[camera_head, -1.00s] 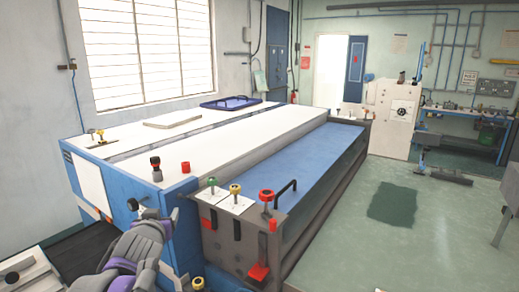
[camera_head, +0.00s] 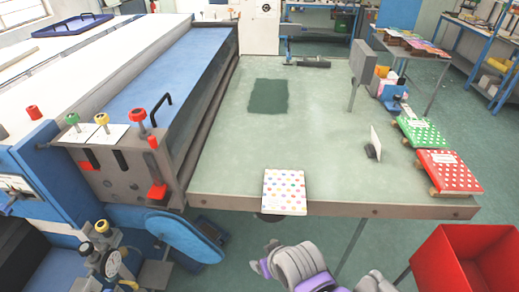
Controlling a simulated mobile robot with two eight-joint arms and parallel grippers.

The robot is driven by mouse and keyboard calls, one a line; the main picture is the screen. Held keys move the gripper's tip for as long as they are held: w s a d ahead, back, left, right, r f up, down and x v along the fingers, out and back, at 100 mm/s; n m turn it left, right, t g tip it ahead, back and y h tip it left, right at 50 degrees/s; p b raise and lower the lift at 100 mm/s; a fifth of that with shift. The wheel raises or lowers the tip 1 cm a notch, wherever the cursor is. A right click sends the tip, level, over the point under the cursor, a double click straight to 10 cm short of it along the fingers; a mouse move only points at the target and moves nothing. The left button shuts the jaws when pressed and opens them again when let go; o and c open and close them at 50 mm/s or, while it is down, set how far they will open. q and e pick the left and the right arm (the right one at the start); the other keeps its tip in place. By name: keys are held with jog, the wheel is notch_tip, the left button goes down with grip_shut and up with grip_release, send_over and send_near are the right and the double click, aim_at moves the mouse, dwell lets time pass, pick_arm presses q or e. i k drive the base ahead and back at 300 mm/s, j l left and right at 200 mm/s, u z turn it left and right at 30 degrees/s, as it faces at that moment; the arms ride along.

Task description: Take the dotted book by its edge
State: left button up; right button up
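The dotted book (camera_head: 284,192) is white with multicoloured dots. It lies flat at the front edge of the pale green table (camera_head: 330,140), and its near end seems to reach the edge or stick out a little. A grey and purple section of my arm (camera_head: 295,264) shows at the bottom centre, below and apart from the book. I cannot make out gripper fingers on it. Nothing is seen touching the book.
A red bin (camera_head: 465,262) stands at the bottom right. A blue machine (camera_head: 180,75) borders the table on the left. The tabletop around the book is clear.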

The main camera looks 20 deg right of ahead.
aim_at(284, 193)
jog(key=z, duration=1.2)
